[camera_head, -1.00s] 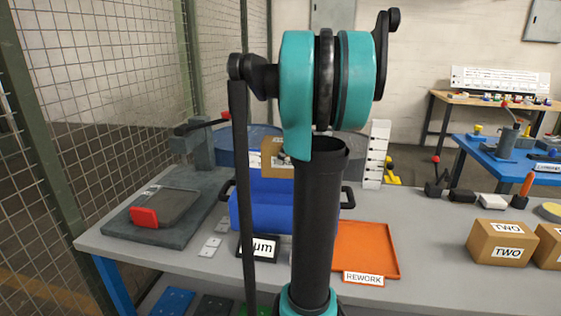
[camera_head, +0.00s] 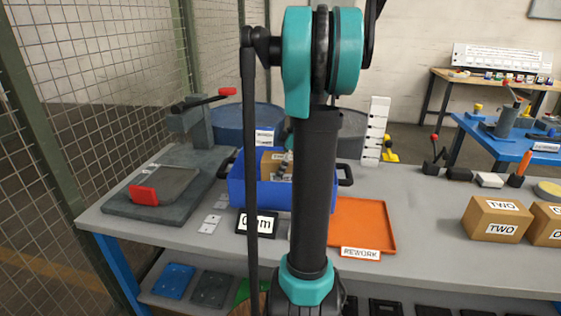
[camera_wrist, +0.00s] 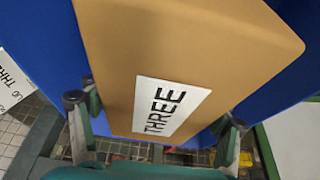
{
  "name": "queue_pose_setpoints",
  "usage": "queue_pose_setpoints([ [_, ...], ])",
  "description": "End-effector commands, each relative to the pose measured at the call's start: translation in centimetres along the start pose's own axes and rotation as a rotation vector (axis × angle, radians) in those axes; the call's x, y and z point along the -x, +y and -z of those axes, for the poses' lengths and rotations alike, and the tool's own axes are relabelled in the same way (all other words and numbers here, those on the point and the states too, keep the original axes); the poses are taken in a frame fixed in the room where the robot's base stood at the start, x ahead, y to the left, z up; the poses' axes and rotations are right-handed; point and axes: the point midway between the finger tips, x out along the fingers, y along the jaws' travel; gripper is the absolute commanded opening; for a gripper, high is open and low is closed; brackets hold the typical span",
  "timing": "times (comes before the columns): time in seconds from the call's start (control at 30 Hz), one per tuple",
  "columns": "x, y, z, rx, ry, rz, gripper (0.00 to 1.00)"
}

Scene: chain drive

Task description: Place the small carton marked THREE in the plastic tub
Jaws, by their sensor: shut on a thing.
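The small tan carton (camera_wrist: 200,40) with a white THREE label fills the middle of the wrist view. My gripper (camera_wrist: 155,113) is shut on it, one finger at each side. In the head view the carton (camera_head: 270,162) shows inside the blue plastic tub (camera_head: 265,196), its top near the rim level. The tub's blue surface also surrounds the carton in the wrist view (camera_wrist: 38,40). My arm covers the tub's right part and most of the gripper in the head view. Whether the carton touches the tub floor is hidden.
An orange REWORK tray (camera_head: 365,225) lies right of the tub. A grey press with a red handle (camera_head: 195,120) stands left. A dark sign (camera_head: 256,223) sits in front of the tub. Cartons marked TWO (camera_head: 495,220) stand right. A white stepped column (camera_head: 375,132) stands behind.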

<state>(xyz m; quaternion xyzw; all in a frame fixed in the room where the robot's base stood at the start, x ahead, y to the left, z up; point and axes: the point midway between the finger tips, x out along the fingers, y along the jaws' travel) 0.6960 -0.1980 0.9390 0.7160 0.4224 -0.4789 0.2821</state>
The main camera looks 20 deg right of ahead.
Motion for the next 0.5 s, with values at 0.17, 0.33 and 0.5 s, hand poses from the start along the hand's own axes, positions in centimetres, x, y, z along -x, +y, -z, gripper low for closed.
queue_pose_setpoints([
  [0.17, -1.21, -0.01, -0.48, 0.0, 0.001, 0.0, 0.17],
  [0.33, -1.26, -0.02, -0.5, 0.0, 0.001, 0.0, 0.17],
  [0.5, -1.39, -0.01, -0.56, 0.0, 0.001, 0.0, 0.17],
])
